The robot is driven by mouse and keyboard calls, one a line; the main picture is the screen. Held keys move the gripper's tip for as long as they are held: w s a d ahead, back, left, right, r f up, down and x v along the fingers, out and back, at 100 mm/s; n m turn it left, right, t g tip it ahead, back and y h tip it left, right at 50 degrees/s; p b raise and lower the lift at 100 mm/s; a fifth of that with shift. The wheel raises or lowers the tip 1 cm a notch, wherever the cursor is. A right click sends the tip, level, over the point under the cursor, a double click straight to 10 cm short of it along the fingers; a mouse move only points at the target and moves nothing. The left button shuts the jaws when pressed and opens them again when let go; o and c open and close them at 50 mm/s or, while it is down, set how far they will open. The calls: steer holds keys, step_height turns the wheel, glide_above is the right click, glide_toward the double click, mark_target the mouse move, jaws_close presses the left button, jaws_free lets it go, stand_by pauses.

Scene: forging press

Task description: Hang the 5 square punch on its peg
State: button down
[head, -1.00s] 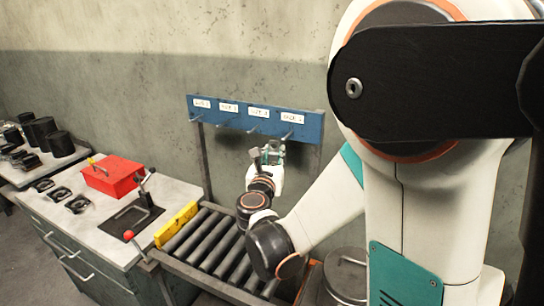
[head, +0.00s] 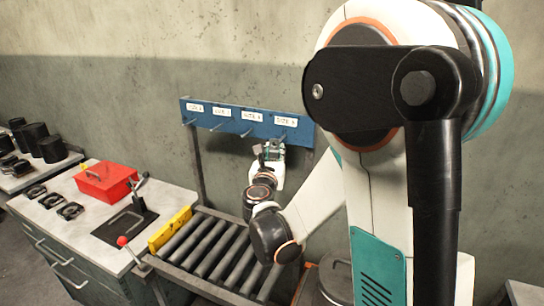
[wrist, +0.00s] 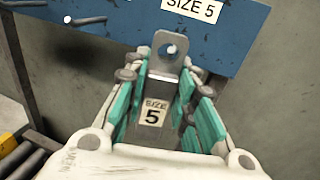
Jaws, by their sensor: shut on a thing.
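The punch (wrist: 155,95) is a grey metal piece with a "SIZE 5" tag and a flat tab at its top. The tab has a round hole, with a pale spot showing through it. My gripper (wrist: 162,88) is shut on the punch, its teal pads on both sides, with the tab pointing up. The "SIZE 5" label (wrist: 194,9) is on the blue rail just beyond the tab. In the head view, my gripper (head: 270,150) is just below the blue rail's rightmost peg (head: 281,138). I cannot tell whether the peg is in the hole.
The blue rail (head: 235,121) carries several labelled pegs; one bare peg (wrist: 88,20) is left of the punch. Below are a roller conveyor (head: 215,248) with a yellow end block (head: 170,229) and a bench with a red box (head: 107,182). Grey wall stands behind.

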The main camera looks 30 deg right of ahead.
steer(key=shift+w+d+f+b, duration=0.25)
steer(key=shift+w+d, duration=0.4)
steer(key=shift+d, duration=0.2)
steer(key=shift+w+d+f+b, duration=0.25)
steer(key=shift+w+d, duration=0.4)
steer(key=shift+d, duration=0.2)
steer(key=c, duration=1.2)
jaws_free()
steer(key=shift+c, duration=0.2)
